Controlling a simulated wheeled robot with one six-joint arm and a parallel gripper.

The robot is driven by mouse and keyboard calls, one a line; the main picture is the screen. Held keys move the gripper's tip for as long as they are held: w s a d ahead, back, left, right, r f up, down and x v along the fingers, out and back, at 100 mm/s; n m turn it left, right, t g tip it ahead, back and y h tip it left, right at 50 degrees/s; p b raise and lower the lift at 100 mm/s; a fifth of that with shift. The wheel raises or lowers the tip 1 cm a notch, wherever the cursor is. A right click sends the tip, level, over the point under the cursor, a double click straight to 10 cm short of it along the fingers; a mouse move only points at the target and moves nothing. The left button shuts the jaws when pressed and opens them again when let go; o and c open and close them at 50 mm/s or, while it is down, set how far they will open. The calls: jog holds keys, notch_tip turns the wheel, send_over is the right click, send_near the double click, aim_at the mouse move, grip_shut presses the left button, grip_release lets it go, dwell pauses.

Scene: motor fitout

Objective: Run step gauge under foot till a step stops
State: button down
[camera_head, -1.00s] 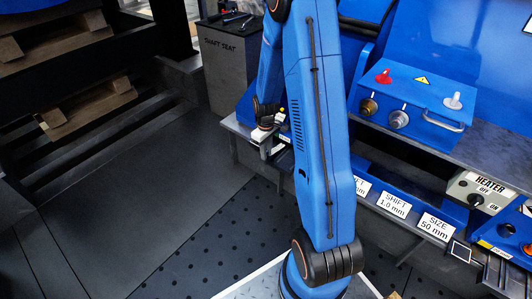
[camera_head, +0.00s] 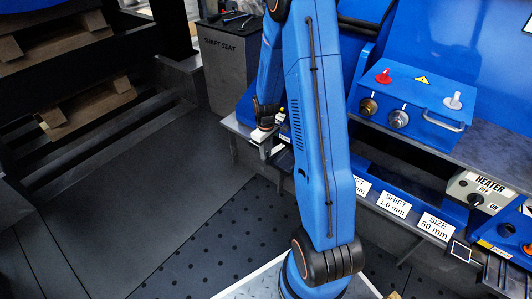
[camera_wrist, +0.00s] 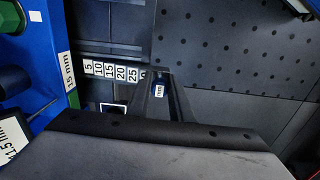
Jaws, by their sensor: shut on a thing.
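The step gauge (camera_wrist: 112,70) shows in the wrist view as a row of white labels reading 5, 10, 15, 20 and 25, running left from my gripper. In the head view my gripper (camera_head: 262,131) is small, at the bench's left end, partly behind my arm. I cannot make out the foot for certain, nor whether any step touches it.
The bench (camera_head: 480,150) carries a blue control box (camera_head: 410,105); a heater switch (camera_head: 477,196) is at right. A shaft seat stand (camera_head: 228,75) is behind. The dotted floor (camera_head: 215,240) is clear.

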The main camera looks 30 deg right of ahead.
jog(key=shift+f, duration=0.2)
jog(key=c, duration=1.5)
grip_release()
notch_tip(320, 180, up, 16)
jog(key=s+a+r+m+t, duration=0.1)
jog(key=s+a+r, duration=0.45)
jog(key=r, duration=0.45)
jog(key=s+a+r+m+t, duration=0.1)
jog(key=s+a+r, duration=0.2)
jog(key=s, duration=0.5)
jog(key=s+a+r+m+t, duration=0.1)
jog(key=s+a+r, duration=0.2)
jog(key=s, duration=0.5)
jog(key=s+a+r+t, duration=0.1)
jog(key=s+a+r, duration=0.2)
jog(key=s, duration=0.4)
jog(key=shift+s+a+r+m+t, duration=0.1)
jog(key=shift+s+a+m+t, duration=0.2)
jog(key=shift+s+m+t, duration=0.1)
